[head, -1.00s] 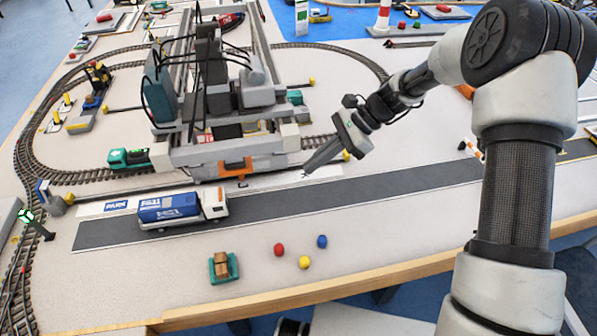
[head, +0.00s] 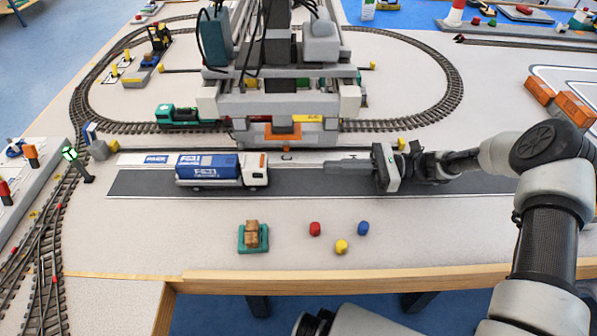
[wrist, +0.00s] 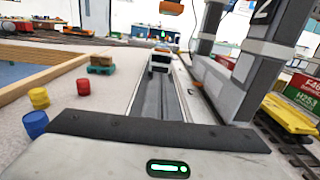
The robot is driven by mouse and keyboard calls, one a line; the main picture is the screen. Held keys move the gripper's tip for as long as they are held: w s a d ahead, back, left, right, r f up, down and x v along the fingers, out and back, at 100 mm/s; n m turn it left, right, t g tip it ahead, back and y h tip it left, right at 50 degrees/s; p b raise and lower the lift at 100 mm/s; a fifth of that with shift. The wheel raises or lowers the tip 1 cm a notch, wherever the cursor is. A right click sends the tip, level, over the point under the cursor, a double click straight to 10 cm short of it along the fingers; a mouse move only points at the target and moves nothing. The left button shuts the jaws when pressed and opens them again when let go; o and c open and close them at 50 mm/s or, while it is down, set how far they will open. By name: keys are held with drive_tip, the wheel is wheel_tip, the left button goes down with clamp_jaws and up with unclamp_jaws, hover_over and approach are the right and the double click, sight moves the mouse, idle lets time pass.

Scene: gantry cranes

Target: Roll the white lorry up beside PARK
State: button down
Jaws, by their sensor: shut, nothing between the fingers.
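The white lorry (head: 254,170) has a white cab at the right and a blue box body. It stands on the dark road strip (head: 310,184), facing right. The PARK label (head: 157,159) lies on the pale strip along the road's far edge, just left of the lorry's rear end. My gripper (head: 328,166) is shut and empty, low over the road, pointing left at the cab with a clear gap between. In the wrist view the lorry's front (wrist: 160,60) shows ahead down the road, beyond my gripper.
The gantry crane (head: 280,90) stands behind the road, with a green locomotive (head: 180,115) on the track. In front lie a green pallet with boxes (head: 253,238) and red (head: 315,229), yellow (head: 342,246) and blue (head: 363,228) drums. The road right of the cab is clear up to my gripper.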

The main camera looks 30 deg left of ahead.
sight(267, 167)
drive_tip(key=b+x, duration=0.1)
drive_tip(key=x, duration=1.2)
drive_tip(key=shift+s+a, duration=0.25)
drive_tip(key=shift+a, duration=0.05)
drive_tip(key=b+x, duration=0.1)
drive_tip(key=x, duration=1.8)
drive_tip(key=shift+s+a+r+b, duration=0.1)
drive_tip(key=shift+a+b, duration=0.1)
drive_tip(key=shift+b, duration=0.1)
drive_tip(key=p+v, duration=0.2)
drive_tip(key=v, duration=1.2)
